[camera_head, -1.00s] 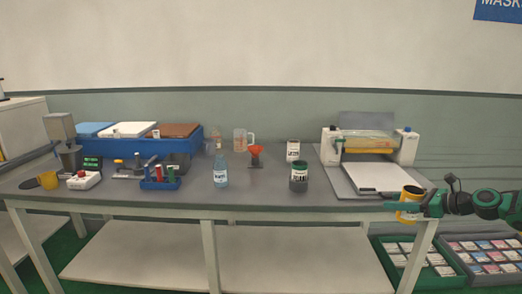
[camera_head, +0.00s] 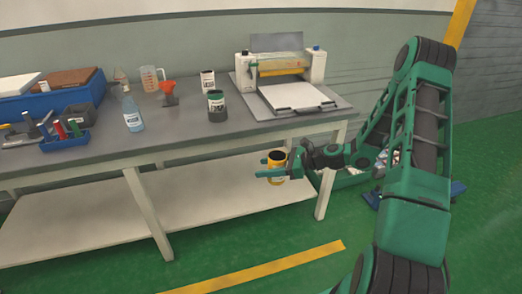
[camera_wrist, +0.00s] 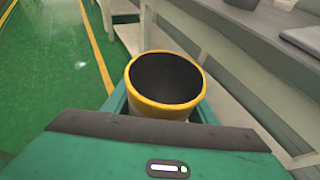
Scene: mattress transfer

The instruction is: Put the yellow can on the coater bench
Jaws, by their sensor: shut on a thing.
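The yellow can (camera_head: 278,158) is in my gripper (camera_head: 268,174), in front of the bench's right part and below the level of its top. In the wrist view the yellow can (camera_wrist: 163,107) shows its open top and dark inside, held upright or nearly so between the fingers of my gripper (camera_wrist: 163,112). The coater bench (camera_head: 180,138) is a grey-topped table with white legs and a lower shelf. The coater (camera_head: 282,70), with a white plate and a yellow roller, stands at its right end.
Bare top lies along the front edge. Yellow line (camera_head: 265,268) crosses the green floor.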

